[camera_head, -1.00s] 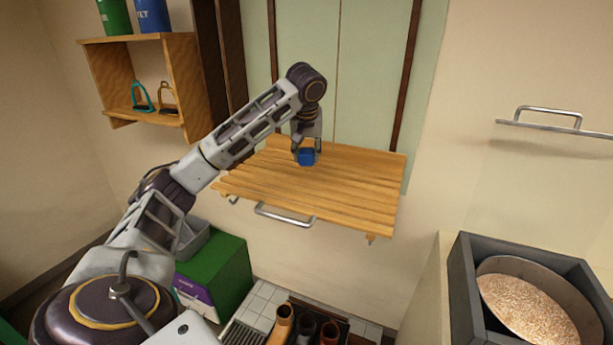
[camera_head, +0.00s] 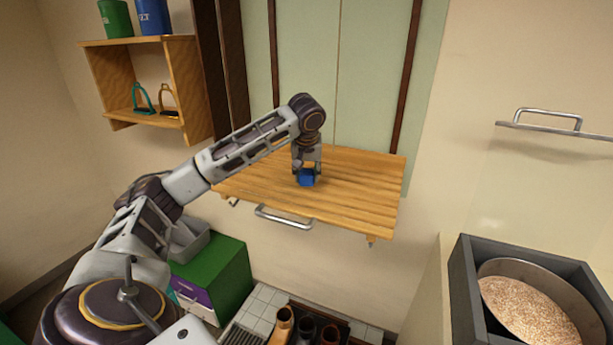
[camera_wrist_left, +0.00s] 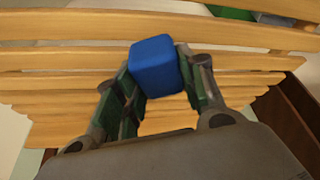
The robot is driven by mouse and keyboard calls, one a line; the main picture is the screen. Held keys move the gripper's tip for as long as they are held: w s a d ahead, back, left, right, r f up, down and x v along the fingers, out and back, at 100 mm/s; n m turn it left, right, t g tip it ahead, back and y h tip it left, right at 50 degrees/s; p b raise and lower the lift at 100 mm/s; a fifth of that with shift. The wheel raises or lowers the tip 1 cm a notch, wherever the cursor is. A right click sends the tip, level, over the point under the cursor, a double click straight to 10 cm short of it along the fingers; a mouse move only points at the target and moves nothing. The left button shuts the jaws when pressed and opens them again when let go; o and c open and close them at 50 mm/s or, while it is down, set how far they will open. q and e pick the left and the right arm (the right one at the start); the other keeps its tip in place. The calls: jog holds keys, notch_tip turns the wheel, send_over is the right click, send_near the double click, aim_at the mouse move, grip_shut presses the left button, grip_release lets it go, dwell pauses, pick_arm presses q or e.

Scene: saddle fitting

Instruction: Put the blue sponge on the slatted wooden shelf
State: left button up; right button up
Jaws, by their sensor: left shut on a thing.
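The blue sponge (camera_head: 306,178) is a small blue block at the slatted wooden shelf (camera_head: 355,195), near the middle of its slats. My left gripper (camera_head: 306,170) comes down from above and is shut on the sponge. In the left wrist view the sponge (camera_wrist_left: 155,66) sits between the two fingertips, with the slats behind it. I cannot tell whether its underside touches the slats. My right gripper is not in view.
A metal bar handle (camera_head: 284,217) runs along the shelf's front edge. A wooden wall box (camera_head: 188,85) with two stirrups hangs at the left. A green box (camera_head: 222,275) stands below. The shelf's right half is clear.

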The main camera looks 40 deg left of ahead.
pick_arm(q)
jog(key=shift+f, duration=0.55)
jog(key=shift+f, duration=0.15)
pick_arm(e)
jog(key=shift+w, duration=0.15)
pick_arm(q)
jog(key=o, duration=0.9)
jog(key=shift+r, duration=0.2)
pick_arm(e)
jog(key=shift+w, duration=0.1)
pick_arm(q)
jog(key=shift+p+v, duration=0.75)
jog(key=shift+v, duration=5.15)
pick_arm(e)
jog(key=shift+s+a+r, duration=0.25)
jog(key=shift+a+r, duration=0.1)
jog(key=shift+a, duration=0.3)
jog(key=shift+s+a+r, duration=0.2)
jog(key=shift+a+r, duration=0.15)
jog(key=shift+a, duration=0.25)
